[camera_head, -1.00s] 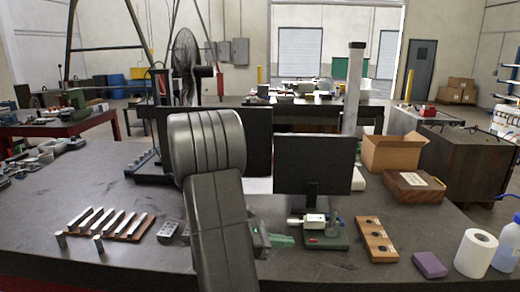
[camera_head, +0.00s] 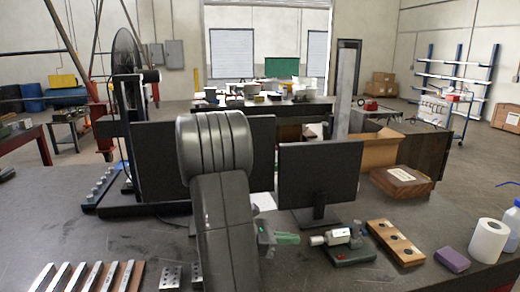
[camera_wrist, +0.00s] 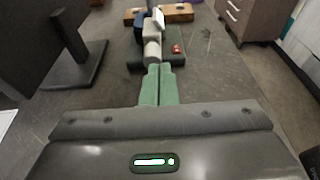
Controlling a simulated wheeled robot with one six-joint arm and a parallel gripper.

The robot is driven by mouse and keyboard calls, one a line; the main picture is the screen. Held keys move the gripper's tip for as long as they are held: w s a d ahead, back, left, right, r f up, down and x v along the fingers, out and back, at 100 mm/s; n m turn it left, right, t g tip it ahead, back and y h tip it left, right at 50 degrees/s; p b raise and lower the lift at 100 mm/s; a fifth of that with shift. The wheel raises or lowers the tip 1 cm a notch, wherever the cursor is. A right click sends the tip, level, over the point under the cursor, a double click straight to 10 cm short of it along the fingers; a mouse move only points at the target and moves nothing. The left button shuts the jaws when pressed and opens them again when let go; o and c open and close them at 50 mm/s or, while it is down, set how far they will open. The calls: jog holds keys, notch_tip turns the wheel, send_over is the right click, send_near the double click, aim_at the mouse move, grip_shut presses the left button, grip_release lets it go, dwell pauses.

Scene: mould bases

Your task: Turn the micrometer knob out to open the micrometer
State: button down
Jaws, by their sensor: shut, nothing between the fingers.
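The micrometer (camera_head: 338,237) lies on its side on a dark green base (camera_head: 352,256) on the dark bench, with its pale knob end (camera_head: 317,240) pointing left. My gripper (camera_head: 298,239) has green fingers pressed together with nothing between them. It is just left of the knob in the head view, with a small apparent gap. In the wrist view the closed fingertips (camera_wrist: 158,68) point at the grey knob (camera_wrist: 152,48), roughly in line with it. Whether they touch it cannot be told. The knob and fingers hide part of the micrometer there.
A monitor (camera_head: 318,177) stands behind the micrometer. A wooden block with dark holes (camera_head: 396,243) lies right of it, then a purple block (camera_head: 452,260) and a paper roll (camera_head: 488,241). A wooden box (camera_head: 401,181) is behind. Metal bars (camera_head: 90,276) lie at front left.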

aim_at(316, 241)
jog(key=shift+r+x, duration=0.2)
jog(key=shift+x, duration=0.65)
jog(key=shift+r+x, duration=0.2)
jog(key=shift+x, duration=0.6)
jog(key=shift+r+x, duration=0.2)
jog(key=shift+x, duration=0.65)
jog(key=shift+d, duration=0.1)
jog(key=shift+w+f+b, duration=0.1)
jog(key=shift+f+b, duration=0.1)
jog(key=shift+b, duration=0.25)
jog(key=shift+w+r, duration=0.1)
jog(key=shift+w, duration=0.4)
jog(key=shift+w+a, duration=0.25)
jog(key=shift+w, duration=0.2)
